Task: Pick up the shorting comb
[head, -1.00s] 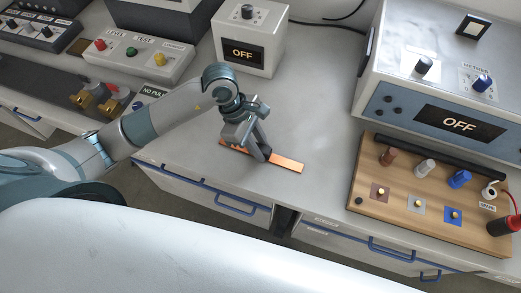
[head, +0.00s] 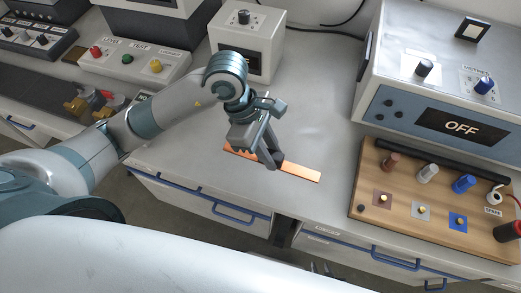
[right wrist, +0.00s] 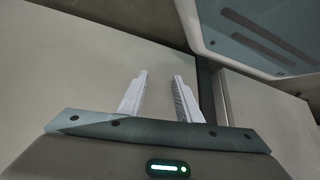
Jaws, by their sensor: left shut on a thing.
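The shorting comb is a flat, copper-coloured strip (head: 300,172) in the middle of the head view. It lies across my left gripper (head: 272,160), which is shut on it near its middle. The comb appears raised above the light grey bench, but the height is hard to tell. The fingers hide part of the strip. My right gripper (right wrist: 160,75) shows only in the right wrist view. Its two pale fingers stand apart with nothing between them.
A wooden board (head: 410,225) with coloured terminals lies at the right, before a meter box (head: 440,75) reading OFF. A small white box (head: 245,40) and a LEVEL/TEST button panel (head: 130,62) stand behind my left arm. The bench between comb and board is clear.

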